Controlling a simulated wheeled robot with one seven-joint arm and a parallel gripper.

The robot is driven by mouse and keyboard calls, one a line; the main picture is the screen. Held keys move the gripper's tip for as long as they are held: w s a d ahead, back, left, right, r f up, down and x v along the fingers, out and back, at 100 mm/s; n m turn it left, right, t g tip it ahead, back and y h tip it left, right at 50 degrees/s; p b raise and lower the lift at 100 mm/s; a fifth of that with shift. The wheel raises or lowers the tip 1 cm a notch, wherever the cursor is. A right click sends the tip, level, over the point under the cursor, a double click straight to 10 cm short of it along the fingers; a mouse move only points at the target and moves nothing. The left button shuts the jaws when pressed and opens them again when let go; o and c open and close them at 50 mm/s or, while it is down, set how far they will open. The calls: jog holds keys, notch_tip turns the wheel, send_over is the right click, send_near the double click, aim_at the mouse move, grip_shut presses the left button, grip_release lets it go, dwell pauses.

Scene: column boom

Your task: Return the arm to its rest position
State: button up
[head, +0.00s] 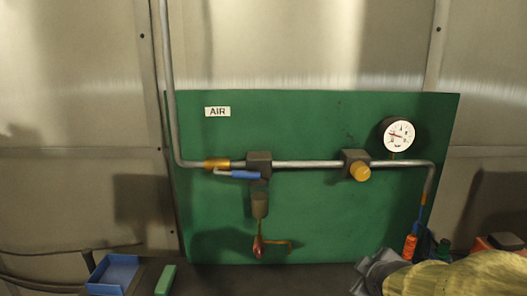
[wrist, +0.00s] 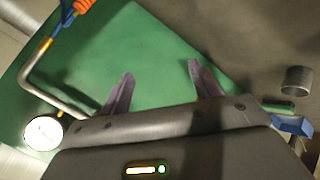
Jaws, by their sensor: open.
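My gripper (wrist: 159,69) shows in the wrist view with its two grey fingers spread apart and nothing between them. Behind the fingers is the green panel (wrist: 165,40), which appears turned over in this view. The fingers look clear of it, but the exact gap cannot be told. There the green panel (head: 330,215) carries a metal air pipe (head: 310,164), a blue-handled valve (head: 245,174), a yellow knob (head: 360,172) and a round white gauge (head: 398,135).
A blue tray (head: 113,275) and a green block (head: 166,279) lie at the lower left. A grey cylinder (wrist: 297,80) stands at the right of the wrist view.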

jog(key=s+a+f+m+g+y+p, duration=0.2)
jog(key=s+a+f+m+g, duration=0.5)
jog(key=s+a+f+m, duration=0.1)
jog(key=shift+s+f+m, duration=0.4)
jog(key=shift+s+f, duration=0.1)
jog(key=shift+s, duration=0.45)
jog(key=shift+w+d, duration=0.1)
dwell(0.9)
